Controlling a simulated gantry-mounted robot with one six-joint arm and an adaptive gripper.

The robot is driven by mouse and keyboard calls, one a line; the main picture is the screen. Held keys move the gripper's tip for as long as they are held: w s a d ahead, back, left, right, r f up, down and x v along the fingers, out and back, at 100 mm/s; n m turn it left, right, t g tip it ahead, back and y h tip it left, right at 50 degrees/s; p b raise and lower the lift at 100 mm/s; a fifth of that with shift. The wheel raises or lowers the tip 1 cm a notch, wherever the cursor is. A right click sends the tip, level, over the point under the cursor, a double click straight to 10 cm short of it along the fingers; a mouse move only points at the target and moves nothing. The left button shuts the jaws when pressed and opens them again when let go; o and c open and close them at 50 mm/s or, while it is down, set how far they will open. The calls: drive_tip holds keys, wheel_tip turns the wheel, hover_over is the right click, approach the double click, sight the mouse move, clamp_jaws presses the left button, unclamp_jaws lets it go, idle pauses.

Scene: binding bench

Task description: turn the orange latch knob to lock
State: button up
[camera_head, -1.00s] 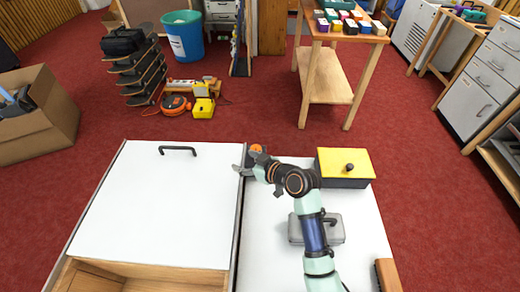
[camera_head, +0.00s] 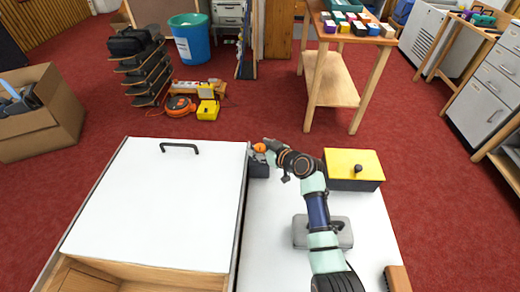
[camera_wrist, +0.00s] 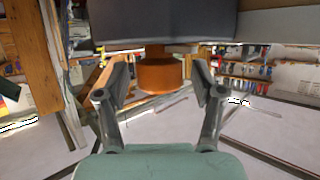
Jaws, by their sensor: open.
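The orange latch knob (camera_head: 259,148) sits at the far edge of the white bench, on a dark block (camera_head: 258,169) beside the white panel. In the wrist view the knob (camera_wrist: 160,76) hangs below a dark grey body (camera_wrist: 165,22), between the two fingers. My gripper (camera_wrist: 160,90) is open, with a finger on each side of the knob and a visible gap to it. In the head view my gripper (camera_head: 266,150) is at the knob and partly covers it.
A white panel with a black handle (camera_head: 180,147) lies left of the knob. A yellow-lidded box (camera_head: 352,165) stands to the right. A grey case (camera_head: 300,232) lies nearer, partly behind my arm. A wooden-backed brush (camera_head: 397,279) is at the front right.

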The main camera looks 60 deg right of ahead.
drive_tip(key=c, duration=1.2)
drive_tip(key=shift+o, duration=0.2)
drive_tip(key=shift+r, duration=0.1)
